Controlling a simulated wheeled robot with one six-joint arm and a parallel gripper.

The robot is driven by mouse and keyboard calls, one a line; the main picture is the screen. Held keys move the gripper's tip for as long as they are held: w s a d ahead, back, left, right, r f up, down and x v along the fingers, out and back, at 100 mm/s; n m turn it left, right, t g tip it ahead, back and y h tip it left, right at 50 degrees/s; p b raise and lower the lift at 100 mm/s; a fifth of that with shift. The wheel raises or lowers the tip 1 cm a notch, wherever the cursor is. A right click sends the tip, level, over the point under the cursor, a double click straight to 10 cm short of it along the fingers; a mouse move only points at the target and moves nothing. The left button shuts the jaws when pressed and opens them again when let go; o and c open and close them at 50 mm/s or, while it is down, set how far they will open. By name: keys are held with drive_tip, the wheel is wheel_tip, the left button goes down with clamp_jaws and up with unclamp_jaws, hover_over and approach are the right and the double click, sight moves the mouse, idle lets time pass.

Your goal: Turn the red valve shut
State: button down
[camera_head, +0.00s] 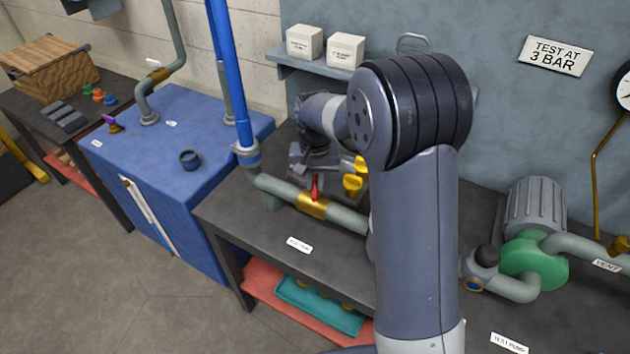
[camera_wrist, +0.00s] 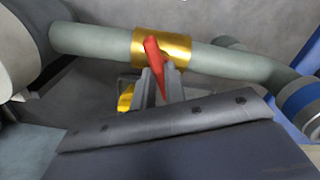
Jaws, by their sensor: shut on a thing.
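The red valve handle (camera_head: 314,187) stands on a brass valve body (camera_head: 312,206) set in a grey-green pipe (camera_head: 347,219) above the dark bench. In the wrist view the red handle (camera_wrist: 154,62) crosses the brass body (camera_wrist: 178,47) at an angle and reaches down between my fingers. My gripper (camera_wrist: 162,86) is shut on the red handle. In the head view my gripper (camera_head: 316,172) is just above the brass body, and my arm hides part of the pipe to the right.
Yellow handles (camera_head: 354,177) stand close behind my gripper. A blue upright pipe (camera_head: 228,80) rises at the left end of the valve pipe. A green pump (camera_head: 534,260) is right of my arm. The bench front (camera_head: 270,235) is clear around a small label.

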sight(315, 185)
drive_tip(key=m, duration=0.5)
drive_tip(key=shift+m, duration=0.3)
idle(0.4)
drive_tip(key=c, duration=1.5)
unclamp_jaws()
drive_tip(key=shift+o, duration=0.2)
drive_tip(key=shift+r, duration=0.15)
wheel_tip(315, 185, up, 11)
drive_tip(key=b, duration=0.1)
drive_tip(key=shift+f, duration=0.2)
